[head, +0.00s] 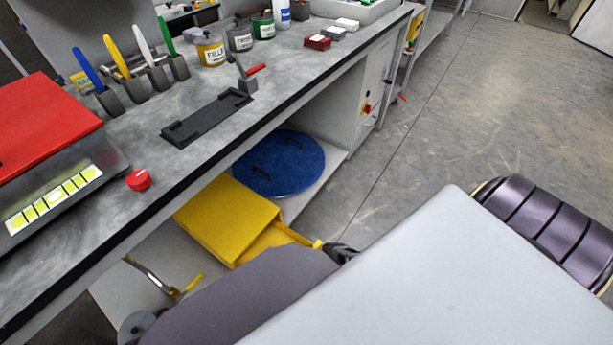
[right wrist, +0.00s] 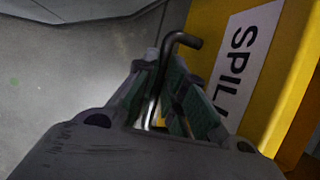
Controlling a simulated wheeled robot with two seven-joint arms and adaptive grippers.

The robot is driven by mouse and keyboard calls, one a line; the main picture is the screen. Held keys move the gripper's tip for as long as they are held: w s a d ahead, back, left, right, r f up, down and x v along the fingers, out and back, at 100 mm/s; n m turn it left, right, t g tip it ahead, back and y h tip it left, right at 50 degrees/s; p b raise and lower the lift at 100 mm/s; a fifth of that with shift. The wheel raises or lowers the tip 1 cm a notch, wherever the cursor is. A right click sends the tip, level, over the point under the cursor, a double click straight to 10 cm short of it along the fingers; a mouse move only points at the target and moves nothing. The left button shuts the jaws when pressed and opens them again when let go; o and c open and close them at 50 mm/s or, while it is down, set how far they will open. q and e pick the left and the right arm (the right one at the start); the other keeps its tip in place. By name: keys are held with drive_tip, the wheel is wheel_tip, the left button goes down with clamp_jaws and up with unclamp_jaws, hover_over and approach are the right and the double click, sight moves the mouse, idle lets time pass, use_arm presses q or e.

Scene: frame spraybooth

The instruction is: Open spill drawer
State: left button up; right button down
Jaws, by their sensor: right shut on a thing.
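The yellow spill drawer (head: 228,222) shows under the bench in the head view, with a yellow edge running right to my right gripper (head: 342,252). In the right wrist view its yellow front (right wrist: 205,22) carries a white label (right wrist: 240,60) reading "SPILL", partly cut off. A dark bent metal handle (right wrist: 184,40) stands beside that front. My right gripper (right wrist: 165,105) is shut on the handle, which passes between its fingers. I cannot tell how far out the drawer is. My left gripper is in neither view.
The grey bench (head: 200,170) runs above the drawer, holding a black tray (head: 207,118), a red knob (head: 138,180) and paint pots. A blue round lid (head: 280,163) lies on the shelf behind the drawer. Open floor (head: 470,110) lies to the right.

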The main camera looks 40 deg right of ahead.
drive_tip(key=shift+s, duration=0.3)
drive_tip(key=c, duration=1.5)
unclamp_jaws()
drive_tip(key=shift+d, duration=0.1)
drive_tip(key=shift+r, duration=0.15)
drive_tip(key=shift+v, duration=5.85)
